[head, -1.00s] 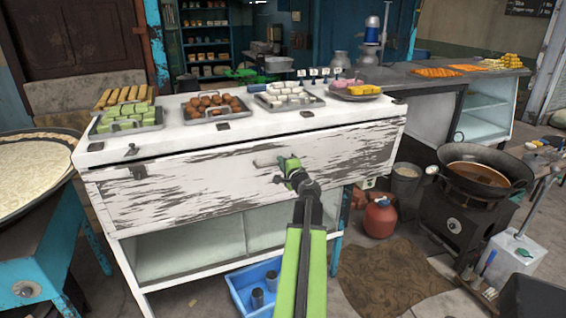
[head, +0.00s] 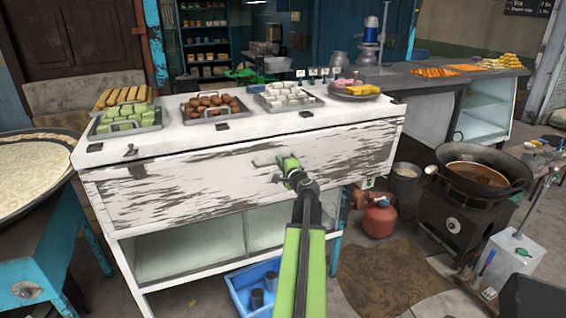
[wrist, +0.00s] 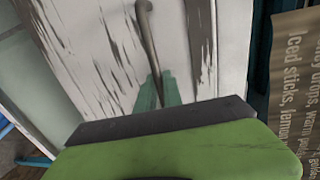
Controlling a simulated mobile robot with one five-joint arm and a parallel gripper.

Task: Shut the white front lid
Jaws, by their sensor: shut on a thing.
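The white front lid (head: 180,185) is a long panel with peeling paint on the front of the white stall counter. It hangs upright below the counter top, with a thin dark line along its upper edge at the left. I cannot tell whether it is fully flush. Its handle (head: 262,161) is a thin metal bar near the middle; it also runs up the wrist view (wrist: 146,35). My gripper (head: 287,165) is at the front of the lid, shut on the handle. In the wrist view, the green fingers (wrist: 157,90) close around the bar, and part of it is hidden.
Trays of sweets (head: 210,108) stand on the counter top. Open shelves (head: 190,250) lie below the lid, with a blue crate (head: 238,290) on the floor. At right are a red gas cylinder (head: 379,218) and a black pan of oil (head: 478,172) on a stove.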

